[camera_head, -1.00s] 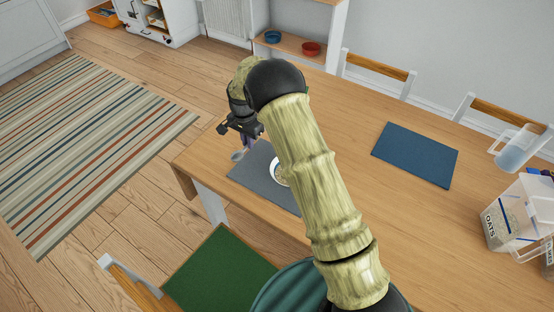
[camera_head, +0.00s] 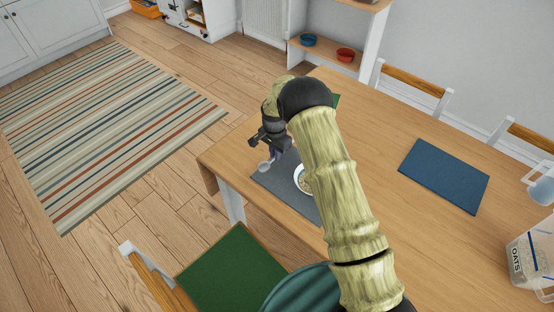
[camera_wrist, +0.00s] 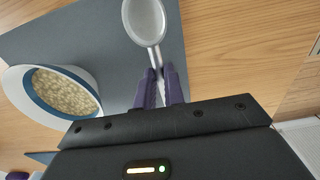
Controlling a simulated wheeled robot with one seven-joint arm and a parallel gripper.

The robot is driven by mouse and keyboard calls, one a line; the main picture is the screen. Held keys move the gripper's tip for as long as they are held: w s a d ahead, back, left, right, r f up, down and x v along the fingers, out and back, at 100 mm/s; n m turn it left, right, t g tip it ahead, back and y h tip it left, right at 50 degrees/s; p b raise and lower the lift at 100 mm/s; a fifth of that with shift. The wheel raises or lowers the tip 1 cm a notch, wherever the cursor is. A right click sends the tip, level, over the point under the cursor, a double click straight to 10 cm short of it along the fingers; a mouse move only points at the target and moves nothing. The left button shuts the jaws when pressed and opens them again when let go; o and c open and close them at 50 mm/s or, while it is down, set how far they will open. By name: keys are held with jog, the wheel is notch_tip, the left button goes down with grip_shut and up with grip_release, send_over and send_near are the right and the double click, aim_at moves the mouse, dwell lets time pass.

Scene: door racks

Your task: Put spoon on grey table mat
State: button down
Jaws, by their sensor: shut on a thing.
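The metal spoon (camera_wrist: 146,20) is held by its handle in my gripper (camera_wrist: 160,72), whose purple fingers are shut on it. In the wrist view its bowl points away from the gripper, over the edge of the grey table mat (camera_wrist: 100,32). In the head view the spoon (camera_head: 264,166) hangs at the mat's far left edge, below my gripper (camera_head: 273,154). I cannot tell whether it touches the mat. The grey mat (camera_head: 285,186) lies flat near the table's left end, partly hidden by my arm.
A white bowl of oats (camera_head: 303,180) stands on the grey mat, right of the spoon; it also shows in the wrist view (camera_wrist: 30,108). A blue mat (camera_head: 444,175) lies farther right. An oats container (camera_head: 520,262) stands at the right. Chairs (camera_head: 409,88) line the table.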

aim_at(275, 165)
jog(key=shift+f+p, duration=0.35)
jog(key=shift+f, duration=1.55)
jog(key=c, duration=1.5)
grip_release()
jog(key=shift+f, duration=0.1)
notch_tip(275, 165, up, 12)
jog(key=shift+s+r+b, duration=0.1)
jog(key=shift+r+b, duration=0.05)
jog(key=shift+b, duration=0.75)
